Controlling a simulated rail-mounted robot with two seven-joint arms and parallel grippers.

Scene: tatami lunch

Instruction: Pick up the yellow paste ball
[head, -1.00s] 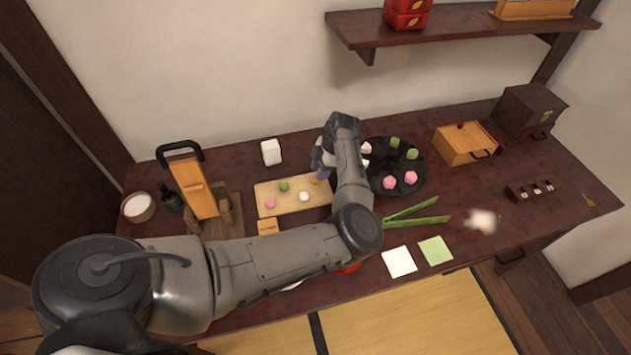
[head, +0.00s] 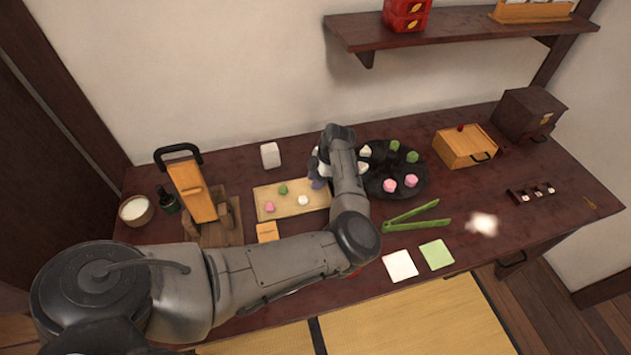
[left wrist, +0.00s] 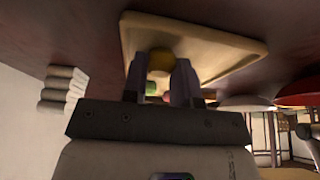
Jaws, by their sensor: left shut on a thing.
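The yellow paste ball (left wrist: 160,61) shows in the left wrist view, held between the two fingertips of my left gripper (left wrist: 160,74). It is low over the pale wooden board (left wrist: 215,50); I cannot tell if it still touches the board. In the head view my left gripper (head: 317,182) is at the right end of the board (head: 262,196), and it hides the ball there. Green (head: 283,189), pink (head: 269,207) and white (head: 303,200) paste balls sit on the board. My right gripper is not in view.
A dark round platter (head: 385,190) with several sweets stands right of the board. Green tongs (head: 415,224) lie in front of it. A wooden press (head: 190,190) stands to the left, and a white block (head: 270,155) behind the board. A shelf (head: 455,30) hangs above.

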